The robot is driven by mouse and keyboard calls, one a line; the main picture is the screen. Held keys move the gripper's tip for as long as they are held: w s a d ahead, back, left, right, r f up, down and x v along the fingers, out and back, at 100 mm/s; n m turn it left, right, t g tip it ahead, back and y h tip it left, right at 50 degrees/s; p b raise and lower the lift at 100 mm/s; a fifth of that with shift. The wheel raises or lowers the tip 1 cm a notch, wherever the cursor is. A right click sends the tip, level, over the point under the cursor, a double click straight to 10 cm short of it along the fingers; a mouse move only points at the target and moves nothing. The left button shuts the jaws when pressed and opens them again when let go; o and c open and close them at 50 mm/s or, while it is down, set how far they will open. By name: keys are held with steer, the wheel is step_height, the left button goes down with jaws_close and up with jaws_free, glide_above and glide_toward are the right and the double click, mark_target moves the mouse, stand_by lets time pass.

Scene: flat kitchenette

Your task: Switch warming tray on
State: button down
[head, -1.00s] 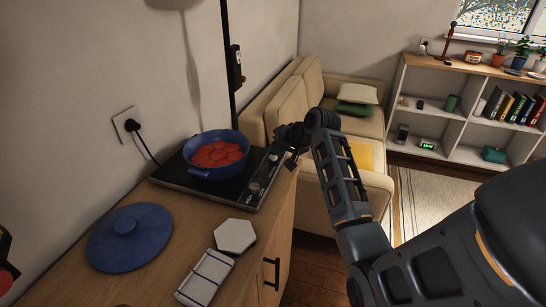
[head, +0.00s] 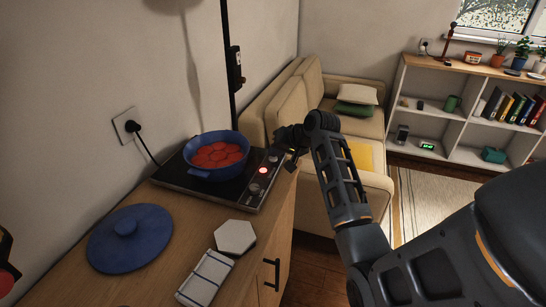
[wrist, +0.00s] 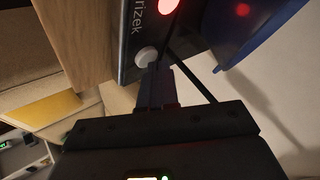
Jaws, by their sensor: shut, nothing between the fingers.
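The warming tray (head: 236,192) is a flat black plate on the wooden counter, with a control strip along its right side. A blue pot (head: 216,172) with red contents stands on the tray. My gripper (head: 291,162) is at the tray's right edge, beside the far end of the strip. In the wrist view my gripper (wrist: 157,70) is shut and empty, its tips close to a pale round knob (wrist: 146,56). I cannot tell whether they touch.
A black plug (head: 132,125) sits in the wall socket. A beige sofa (head: 275,95) stands behind and right of the counter.

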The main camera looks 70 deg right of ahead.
mark_target(275, 159)
steer(key=shift+r+p, duration=0.5)
steer(key=shift+r, duration=0.1)
step_height(275, 159, up, 3)
steer(key=shift+f+p, duration=0.2)
steer(key=shift+p, duration=1.05)
step_height(275, 159, up, 3)
steer(key=shift+r, duration=0.15)
